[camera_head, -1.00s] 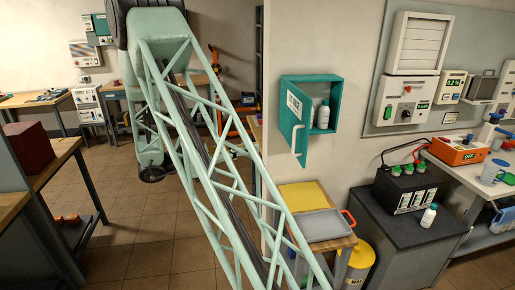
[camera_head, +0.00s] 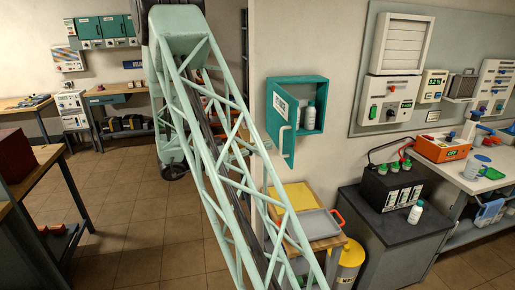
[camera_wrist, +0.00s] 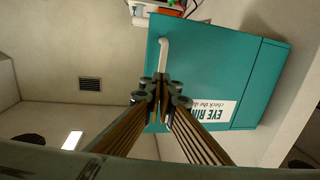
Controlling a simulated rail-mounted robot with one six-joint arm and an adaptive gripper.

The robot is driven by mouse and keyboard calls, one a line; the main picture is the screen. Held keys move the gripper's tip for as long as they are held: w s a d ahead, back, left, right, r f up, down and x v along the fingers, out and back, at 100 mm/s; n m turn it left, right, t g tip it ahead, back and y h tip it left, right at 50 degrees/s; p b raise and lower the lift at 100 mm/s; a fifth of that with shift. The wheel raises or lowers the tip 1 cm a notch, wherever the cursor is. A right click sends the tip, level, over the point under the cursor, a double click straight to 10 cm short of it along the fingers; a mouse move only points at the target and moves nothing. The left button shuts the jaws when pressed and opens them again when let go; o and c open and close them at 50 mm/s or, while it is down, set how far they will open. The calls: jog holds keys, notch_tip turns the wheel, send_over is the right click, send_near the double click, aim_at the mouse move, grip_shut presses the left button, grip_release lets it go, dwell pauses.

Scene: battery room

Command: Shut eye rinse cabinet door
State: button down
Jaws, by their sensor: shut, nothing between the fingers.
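The teal eye rinse cabinet (camera_head: 312,84) hangs on the wall, with its door (camera_head: 281,112) swung open to the left. White bottles (camera_head: 310,115) stand inside it. The door has a white label and a pale handle (camera_head: 284,146). In the wrist view the door (camera_wrist: 225,65) fills the right side, with the handle (camera_wrist: 163,55) and the "EYE RIN" label (camera_wrist: 213,111). My gripper (camera_wrist: 162,82) is shut and empty; its fingertips overlap the door's edge near the handle in that view. I cannot tell whether they touch it. In the head view my gripper is hidden.
Below the cabinet, a small table holds a yellow sheet (camera_head: 293,197) and a grey tray (camera_head: 318,224). To the right are a black battery (camera_head: 391,188) on a dark bench and a white bottle (camera_head: 415,213). Open floor (camera_head: 120,220) lies to the left.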

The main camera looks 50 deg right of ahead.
jog(key=shift+x, duration=1.4)
jog(key=shift+s, duration=0.15)
